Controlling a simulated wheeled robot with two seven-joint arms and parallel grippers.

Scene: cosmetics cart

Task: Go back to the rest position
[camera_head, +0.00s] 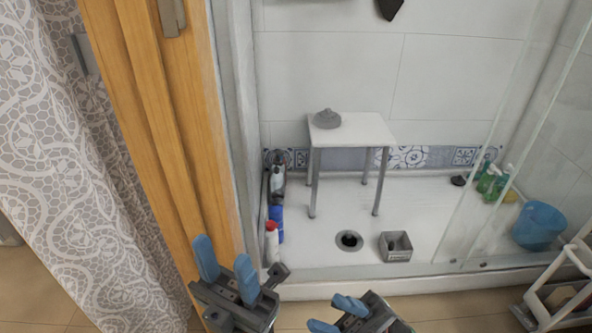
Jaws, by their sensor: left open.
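My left gripper (225,260) is at the bottom centre-left, in front of the wooden door frame. Its two blue fingers stand apart with nothing between them. My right gripper (326,311) is at the bottom edge, right of the left one. Its blue fingertips show apart with nothing seen between them, and its lower part is cut off by the picture edge. Both grippers are outside the shower tray, near its front edge.
The wooden door frame (165,130) and a patterned curtain (60,150) are at the left. The shower tray (290,255) holds a white stool (355,133), a small grey box (396,247), bottles (277,222) and a blue bucket (538,226). A white rack (560,290) stands at the right.

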